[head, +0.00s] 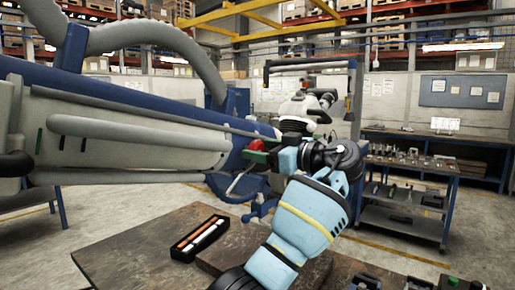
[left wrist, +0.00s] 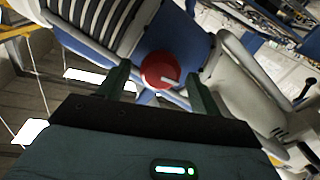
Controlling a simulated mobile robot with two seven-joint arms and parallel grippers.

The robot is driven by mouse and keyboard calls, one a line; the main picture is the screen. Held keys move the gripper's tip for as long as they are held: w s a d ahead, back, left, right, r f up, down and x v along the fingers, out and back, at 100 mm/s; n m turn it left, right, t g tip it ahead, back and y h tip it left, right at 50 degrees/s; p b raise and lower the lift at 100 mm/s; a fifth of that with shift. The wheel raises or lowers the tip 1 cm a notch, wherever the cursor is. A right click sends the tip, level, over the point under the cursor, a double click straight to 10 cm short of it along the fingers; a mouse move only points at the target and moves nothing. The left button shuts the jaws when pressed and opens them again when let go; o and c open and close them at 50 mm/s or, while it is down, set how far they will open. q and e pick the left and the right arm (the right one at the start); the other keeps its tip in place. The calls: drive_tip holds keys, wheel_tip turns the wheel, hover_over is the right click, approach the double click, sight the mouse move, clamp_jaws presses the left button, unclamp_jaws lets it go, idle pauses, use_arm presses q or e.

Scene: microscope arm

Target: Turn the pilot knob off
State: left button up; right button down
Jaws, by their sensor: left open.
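The red round knob (head: 257,145) is on the side of the blue and grey microscope arm (head: 130,140). In the left wrist view the left gripper (left wrist: 158,78) is open, with one finger on each side of the knob and gaps showing. Contact cannot be told. My right gripper is not in view.
A wooden table (head: 130,240) below holds a black tray (head: 199,239) with pens or tools in it. Ribbed grey hoses (head: 150,35) run above the microscope arm. A shelf cart (head: 405,205) stands at the right. Open floor lies between.

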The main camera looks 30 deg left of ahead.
use_arm(q)
drive_tip(key=shift+w+a+f, duration=0.1)
drive_tip(key=shift+a, duration=0.35)
drive_tip(key=shift+c, duration=0.3)
drive_tip(key=c, duration=0.9)
